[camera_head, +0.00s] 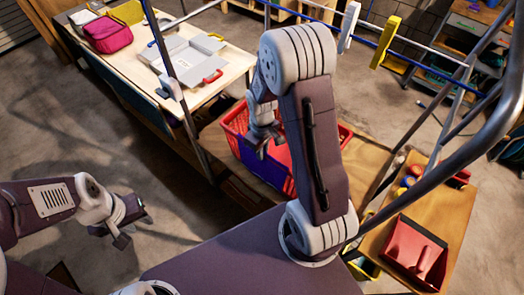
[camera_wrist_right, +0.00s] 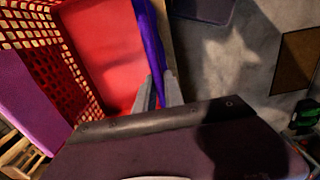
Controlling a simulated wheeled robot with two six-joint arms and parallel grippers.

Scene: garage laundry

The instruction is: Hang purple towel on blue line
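A red basket (camera_head: 236,122) stands on a low wooden surface, partly hidden behind my right arm. Purple-blue cloth, which looks like the purple towel (camera_head: 252,160), covers part of its near side. In the right wrist view the purple towel (camera_wrist_right: 152,40) is a narrow strip along the red basket's (camera_wrist_right: 100,45) rim. My right gripper (camera_wrist_right: 160,92) has its fingers close on both sides of this strip and appears shut on it. It also shows at the basket in the head view (camera_head: 262,135). The blue line (camera_head: 310,20) runs across the top. My left gripper (camera_head: 125,228) is low at the left, away from the towel; its opening is unclear.
Metal frame bars cross the right side. A bench (camera_head: 130,72) at upper left holds a pink bag (camera_head: 108,34) and a grey case. A wooden table (camera_head: 448,205) at right holds a red dustpan (camera_head: 415,252).

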